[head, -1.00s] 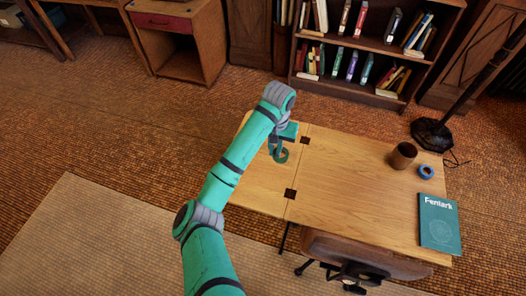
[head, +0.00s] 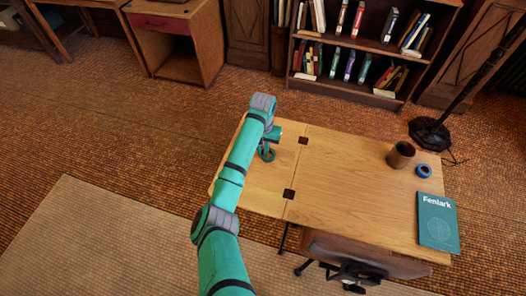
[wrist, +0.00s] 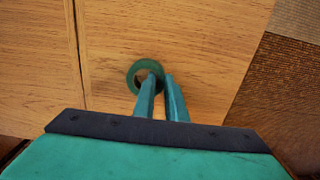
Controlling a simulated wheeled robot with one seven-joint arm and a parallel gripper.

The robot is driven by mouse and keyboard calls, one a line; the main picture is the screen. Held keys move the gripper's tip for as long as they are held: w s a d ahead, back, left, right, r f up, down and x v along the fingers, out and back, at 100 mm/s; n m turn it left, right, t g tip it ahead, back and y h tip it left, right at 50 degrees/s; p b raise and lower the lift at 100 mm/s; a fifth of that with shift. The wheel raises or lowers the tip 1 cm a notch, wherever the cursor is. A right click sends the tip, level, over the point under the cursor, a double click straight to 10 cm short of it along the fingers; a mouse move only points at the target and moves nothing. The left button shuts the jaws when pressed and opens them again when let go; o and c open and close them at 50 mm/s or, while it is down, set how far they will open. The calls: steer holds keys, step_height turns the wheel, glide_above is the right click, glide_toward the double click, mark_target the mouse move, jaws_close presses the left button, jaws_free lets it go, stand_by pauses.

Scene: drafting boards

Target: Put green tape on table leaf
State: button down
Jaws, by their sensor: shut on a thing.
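The green tape (head: 267,156) is a ring at the end of my arm, over the table leaf (head: 262,192), the narrow left section of the wooden table. My gripper (wrist: 161,77) is shut on the ring's wall in the wrist view, with one finger inside the hole and one outside. The green tape (wrist: 133,76) appears flat there, with the leaf (wrist: 215,45) under it. Whether it touches the wood or hangs just above, I cannot tell. My arm hides part of the leaf in the head view.
The main tabletop (head: 345,175) lies right of the hinged seam. On it are a brown cup (head: 400,155), a blue tape roll (head: 424,171) and a teal book (head: 438,222). A chair (head: 355,255) stands at the front edge. The leaf around the tape is clear.

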steer(key=shift+f, duration=0.45)
steer(key=shift+f, duration=0.1)
steer(key=c, duration=1.8)
jaws_free()
steer(key=shift+f, duration=0.1)
step_height(320, 180, up, 12)
steer(key=shift+r, duration=0.2)
